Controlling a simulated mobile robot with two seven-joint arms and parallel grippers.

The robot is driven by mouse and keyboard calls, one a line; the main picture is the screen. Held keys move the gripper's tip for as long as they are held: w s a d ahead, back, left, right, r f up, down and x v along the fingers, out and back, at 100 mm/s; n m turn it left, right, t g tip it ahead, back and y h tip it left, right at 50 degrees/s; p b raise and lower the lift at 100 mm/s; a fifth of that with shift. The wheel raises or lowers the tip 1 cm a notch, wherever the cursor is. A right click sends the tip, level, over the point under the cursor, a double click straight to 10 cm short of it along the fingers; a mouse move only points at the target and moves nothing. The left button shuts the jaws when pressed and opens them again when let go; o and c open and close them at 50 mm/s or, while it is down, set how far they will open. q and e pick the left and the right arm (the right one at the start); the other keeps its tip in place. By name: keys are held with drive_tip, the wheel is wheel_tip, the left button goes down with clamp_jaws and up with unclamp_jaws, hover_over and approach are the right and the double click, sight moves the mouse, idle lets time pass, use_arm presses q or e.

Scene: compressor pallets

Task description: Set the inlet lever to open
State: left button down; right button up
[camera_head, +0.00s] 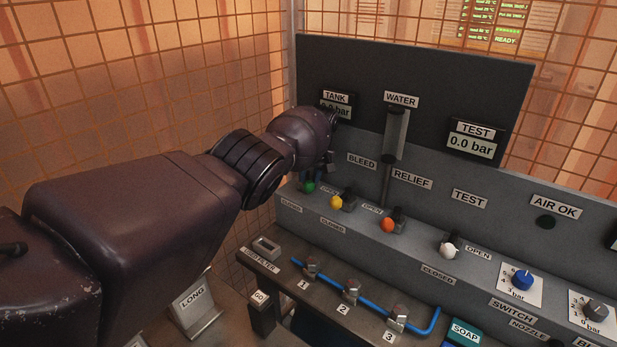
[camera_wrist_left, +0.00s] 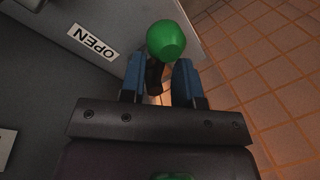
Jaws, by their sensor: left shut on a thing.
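The lever with the green knob (camera_head: 309,187) is the leftmost on the grey panel. Its name label is hidden behind my arm, so I take it to be the inlet lever. My left gripper (camera_head: 322,172) is at this lever, mostly hidden by my own wrist. In the left wrist view the green knob (camera_wrist_left: 167,40) stands just beyond the blue fingertips (camera_wrist_left: 160,80), which are shut on the dark lever stem below it. An OPEN label (camera_wrist_left: 93,41) lies on the panel to the left of the knob. My right gripper is not in view.
Levers with yellow (camera_head: 336,202), orange (camera_head: 388,225) and white (camera_head: 449,250) knobs follow to the right. Below runs a bench with a blue hose (camera_head: 326,278) and numbered fittings. The upright board carries gauges (camera_head: 471,144). A mesh fence (camera_head: 130,90) stands at the left.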

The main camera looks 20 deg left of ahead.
use_arm(q)
drive_tip(key=shift+d, duration=0.1)
drive_tip(key=c, duration=1.2)
unclamp_jaws()
drive_tip(key=shift+r, duration=0.55)
drive_tip(key=shift+r+p, duration=1.95)
drive_tip(key=shift+r, duration=7.55)
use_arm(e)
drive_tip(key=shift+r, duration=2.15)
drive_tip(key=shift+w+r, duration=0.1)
